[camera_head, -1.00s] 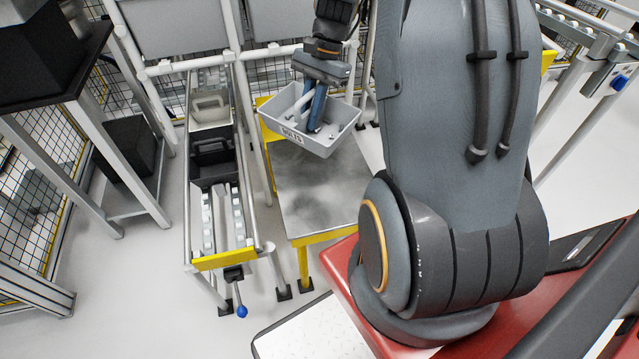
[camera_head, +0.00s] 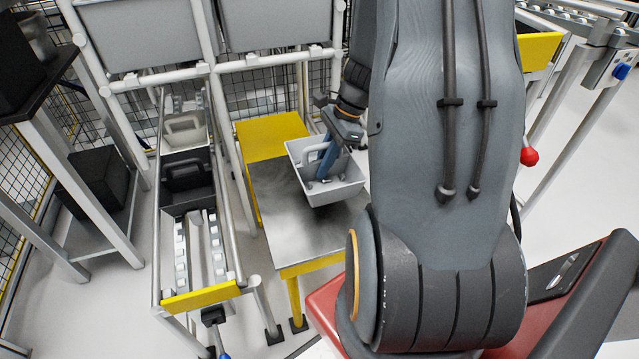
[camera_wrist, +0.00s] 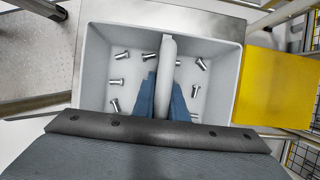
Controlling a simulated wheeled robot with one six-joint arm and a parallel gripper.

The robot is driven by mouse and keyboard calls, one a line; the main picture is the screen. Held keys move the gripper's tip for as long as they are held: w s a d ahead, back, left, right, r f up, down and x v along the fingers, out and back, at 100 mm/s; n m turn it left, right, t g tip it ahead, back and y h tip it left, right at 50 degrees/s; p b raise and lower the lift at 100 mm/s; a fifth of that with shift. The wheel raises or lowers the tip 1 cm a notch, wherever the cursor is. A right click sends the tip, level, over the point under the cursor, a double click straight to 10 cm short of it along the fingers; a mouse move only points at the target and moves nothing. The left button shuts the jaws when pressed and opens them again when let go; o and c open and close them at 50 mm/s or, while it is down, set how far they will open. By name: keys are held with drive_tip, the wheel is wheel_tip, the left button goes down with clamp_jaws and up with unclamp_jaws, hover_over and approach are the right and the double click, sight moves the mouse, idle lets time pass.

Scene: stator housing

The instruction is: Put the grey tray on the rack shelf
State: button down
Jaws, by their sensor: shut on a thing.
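The grey tray (camera_head: 337,190) hangs in my gripper above the metal-topped table in the head view. In the wrist view the tray (camera_wrist: 92,62) holds several loose bolts (camera_wrist: 197,91). My gripper (camera_head: 326,166) has its blue fingers shut on the tray's central upright handle; the fingers also show in the wrist view (camera_wrist: 163,98). The tray looks roughly level. The rack (camera_head: 230,262) to the left has sloping roller lanes. A black bin (camera_head: 187,180) and a light grey bin (camera_head: 185,130) sit on one lane.
The steel table (camera_head: 290,215) with a yellow part (camera_head: 272,135) is below the tray. White rack posts (camera_head: 212,60) stand close to its left. A dark bench (camera_head: 50,85) is at far left. The lower end of the roller lane (camera_head: 197,250) is free.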

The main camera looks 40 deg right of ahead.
drive_tip(key=shift+f+b, duration=0.55)
drive_tip(key=shift+f, duration=1.9)
drive_tip(key=shift+f, duration=0.1)
drive_tip(key=c, duration=1.8)
unclamp_jaws()
drive_tip(key=shift+o, duration=0.2)
